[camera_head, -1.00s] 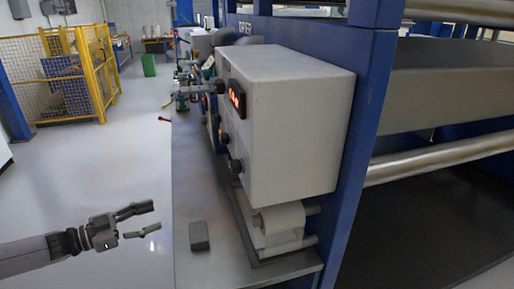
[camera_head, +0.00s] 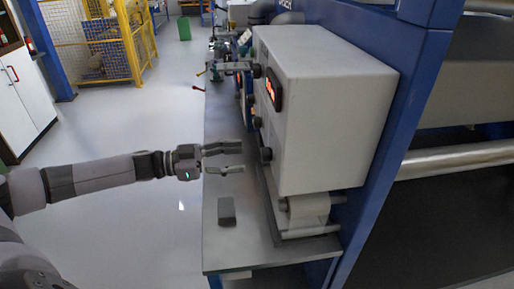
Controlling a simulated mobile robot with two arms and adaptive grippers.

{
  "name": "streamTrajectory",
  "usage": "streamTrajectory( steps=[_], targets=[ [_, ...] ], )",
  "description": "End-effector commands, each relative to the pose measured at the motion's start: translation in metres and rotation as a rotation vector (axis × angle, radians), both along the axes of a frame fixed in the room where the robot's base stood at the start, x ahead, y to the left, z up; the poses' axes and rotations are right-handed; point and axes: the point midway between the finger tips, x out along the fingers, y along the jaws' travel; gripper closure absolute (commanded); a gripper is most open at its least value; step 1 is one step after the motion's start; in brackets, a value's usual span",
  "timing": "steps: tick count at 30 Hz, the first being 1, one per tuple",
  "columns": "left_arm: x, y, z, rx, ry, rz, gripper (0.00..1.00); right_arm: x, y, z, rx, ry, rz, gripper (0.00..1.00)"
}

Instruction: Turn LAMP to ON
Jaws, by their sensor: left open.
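A grey control box (camera_head: 335,110) is fixed to the blue machine frame. Its left face carries a red lit display (camera_head: 271,89) and several dark knobs, including a low one (camera_head: 266,154) and one above it (camera_head: 257,122). I cannot read any LAMP label or tell which knob is the lamp switch. My left gripper (camera_head: 241,159) is open and empty. Its fingers point right toward the low knob, with a small gap in the picture and no visible contact. My right gripper is not in view.
A grey ledge (camera_head: 225,250) runs below the box, with a small dark block (camera_head: 227,211) on it. A white roller (camera_head: 308,209) sits under the box. More handles and a red-tipped lever (camera_head: 198,88) stand farther along. Yellow fencing (camera_head: 110,50) is at the back left.

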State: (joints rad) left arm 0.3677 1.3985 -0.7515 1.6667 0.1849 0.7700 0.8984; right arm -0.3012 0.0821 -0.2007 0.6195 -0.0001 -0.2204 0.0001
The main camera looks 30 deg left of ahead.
Motion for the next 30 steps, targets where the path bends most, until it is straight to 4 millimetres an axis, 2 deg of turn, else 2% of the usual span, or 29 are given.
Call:
streamTrajectory(
  steps=[1, 3, 10, 22, 30],
  targets=[
    [0.008, -0.01, 0.007, -0.005, -0.006, -0.001, 0.49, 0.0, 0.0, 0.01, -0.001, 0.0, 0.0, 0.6],
    [0.016, -0.021, 0.006, -0.005, -0.005, -0.001, 0.49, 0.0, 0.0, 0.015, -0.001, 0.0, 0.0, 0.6],
    [0.033, -0.043, 0.002, -0.002, -0.001, 0.0, 0.49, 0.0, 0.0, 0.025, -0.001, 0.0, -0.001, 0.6],
    [0.036, -0.048, 0.0, 0.001, 0.0, 0.001, 0.49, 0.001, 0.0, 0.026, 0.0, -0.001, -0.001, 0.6],
    [0.036, -0.047, 0.0, 0.001, 0.0, 0.001, 0.67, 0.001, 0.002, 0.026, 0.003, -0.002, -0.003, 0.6]
  ],
)
